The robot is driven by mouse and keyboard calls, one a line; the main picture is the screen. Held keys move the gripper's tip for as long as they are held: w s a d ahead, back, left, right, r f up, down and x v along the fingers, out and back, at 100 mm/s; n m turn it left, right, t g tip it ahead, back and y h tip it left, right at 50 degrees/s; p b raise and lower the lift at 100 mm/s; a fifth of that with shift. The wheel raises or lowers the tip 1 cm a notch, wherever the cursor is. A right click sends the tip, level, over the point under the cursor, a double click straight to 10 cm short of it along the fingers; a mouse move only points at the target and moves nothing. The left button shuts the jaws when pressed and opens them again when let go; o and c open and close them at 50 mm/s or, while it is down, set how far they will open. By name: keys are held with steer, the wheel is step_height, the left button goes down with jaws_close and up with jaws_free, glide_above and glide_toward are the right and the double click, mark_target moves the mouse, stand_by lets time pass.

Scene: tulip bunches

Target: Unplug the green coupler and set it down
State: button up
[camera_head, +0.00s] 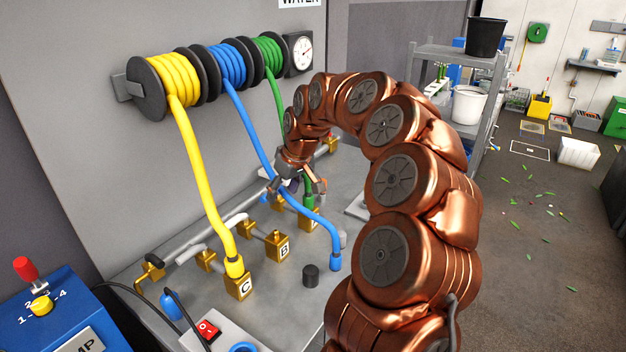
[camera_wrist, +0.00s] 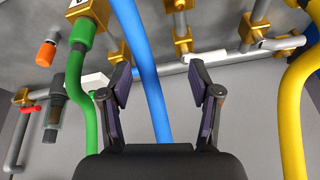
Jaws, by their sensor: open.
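The green coupler (camera_head: 308,200) is on the end of the green hose (camera_head: 274,88) and sits on a brass block (camera_head: 308,219), partly hidden by my gripper in the head view. In the wrist view the green coupler (camera_wrist: 83,32) is at upper left, seated on its brass block, with the green hose running down from it. My gripper (camera_head: 293,186) is open beside the coupler. In the wrist view its fingers (camera_wrist: 160,82) are spread, with the green hose outside the left finger. The blue hose (camera_wrist: 146,75) shows between the fingers; I cannot tell its depth.
The blue hose's end (camera_head: 335,262) rests on the bench near a black cap (camera_head: 311,275). The yellow hose (camera_head: 195,160) joins block C (camera_head: 239,286). Block B (camera_head: 277,246) has no hose. A grey pipe runs along the back. Bare bench (camera_head: 270,305) lies in front.

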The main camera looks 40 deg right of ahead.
steer(key=m+h, duration=0.1)
glide_toward(308, 195)
steer(key=x, duration=0.5)
steer(key=shift+w+d, duration=0.15)
steer(key=shift+d, duration=0.15)
steer(key=shift+p+x, duration=1.6)
steer(key=shift+x, duration=2.2)
steer(key=shift+w+t, duration=0.15)
steer(key=shift+t, duration=0.15)
jaws_close()
